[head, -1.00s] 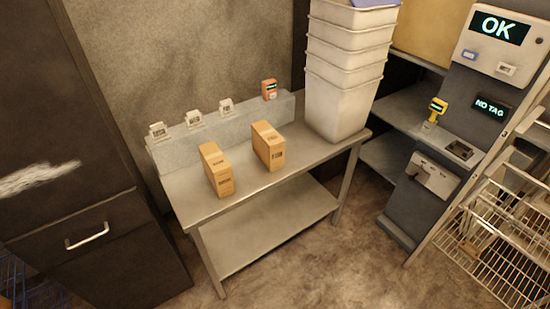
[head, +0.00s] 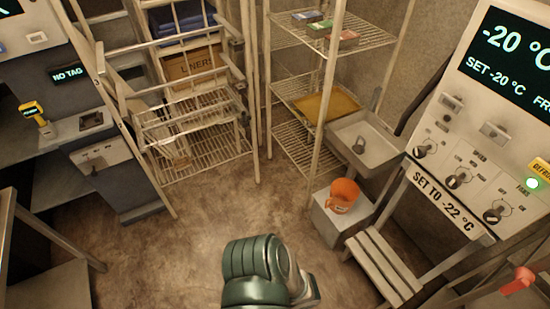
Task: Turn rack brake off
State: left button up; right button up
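A wire rack (head: 205,140) with pale metal posts and slanted rails stands at centre left in the head view. A second wire shelf rack (head: 285,90) stands to its right. I cannot make out a labelled brake on either one. A red-orange handle (head: 517,282) sits on a pale metal bar at the lower right; I cannot tell what it belongs to. A dark green and grey part of my own arm comes up from the bottom middle, over the floor and apart from the racks. No gripper fingertips show.
A control panel (head: 470,150) reading -20 °C, with knobs and a "SET TO -22 °C" sign, is at the right. Below it are a slatted step (head: 385,265) and an orange jug (head: 343,195) on a pale block. A sink (head: 365,138) is behind. The middle floor (head: 190,235) is clear.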

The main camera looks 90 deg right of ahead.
aim_at(519, 282)
jog(key=z, duration=5.4)
